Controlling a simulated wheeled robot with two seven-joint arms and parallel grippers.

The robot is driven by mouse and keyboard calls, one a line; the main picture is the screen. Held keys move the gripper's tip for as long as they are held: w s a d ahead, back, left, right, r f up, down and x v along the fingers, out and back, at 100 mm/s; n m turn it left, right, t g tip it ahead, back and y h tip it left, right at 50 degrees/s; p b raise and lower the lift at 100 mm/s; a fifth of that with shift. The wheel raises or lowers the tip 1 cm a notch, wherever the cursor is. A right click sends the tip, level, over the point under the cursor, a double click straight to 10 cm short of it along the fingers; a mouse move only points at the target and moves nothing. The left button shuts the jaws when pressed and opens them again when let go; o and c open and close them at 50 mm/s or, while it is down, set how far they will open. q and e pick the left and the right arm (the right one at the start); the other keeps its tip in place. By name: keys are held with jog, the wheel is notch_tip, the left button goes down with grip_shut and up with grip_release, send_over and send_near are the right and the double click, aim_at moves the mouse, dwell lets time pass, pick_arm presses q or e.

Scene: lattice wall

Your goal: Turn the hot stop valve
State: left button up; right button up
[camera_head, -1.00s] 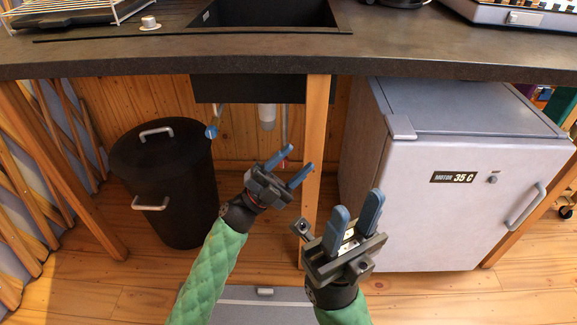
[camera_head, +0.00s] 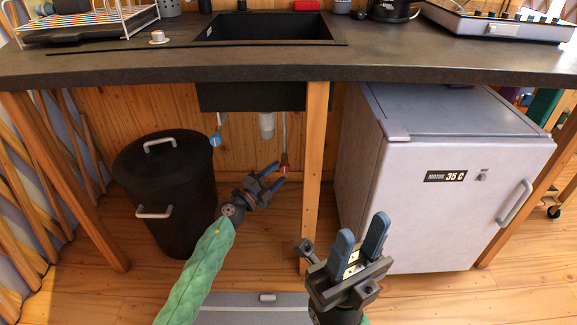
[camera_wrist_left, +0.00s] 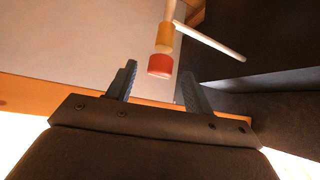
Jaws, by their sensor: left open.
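The red-capped valve (camera_head: 284,162), which by its colour is the hot stop valve, hangs on a thin pipe under the sink. In the left wrist view its red cap (camera_wrist_left: 160,65) shows below a brass-coloured body, just beyond the fingertips and between them in the picture. My left gripper (camera_head: 275,173) is open and empty, close to the valve at its lower left. I cannot tell whether a finger touches it. A blue-capped valve (camera_head: 215,139) hangs further left.
A black bin (camera_head: 165,190) stands left of my left gripper. A wooden post (camera_head: 314,180) stands just right of the valve. A white fridge (camera_head: 450,215) is at the right. The dark counter (camera_head: 400,60) and sink (camera_head: 250,95) overhang the valves.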

aim_at(288, 164)
pick_arm(q)
jog(key=b+x, duration=0.1)
jog(key=x, duration=0.5)
jog(key=shift+r, duration=0.1)
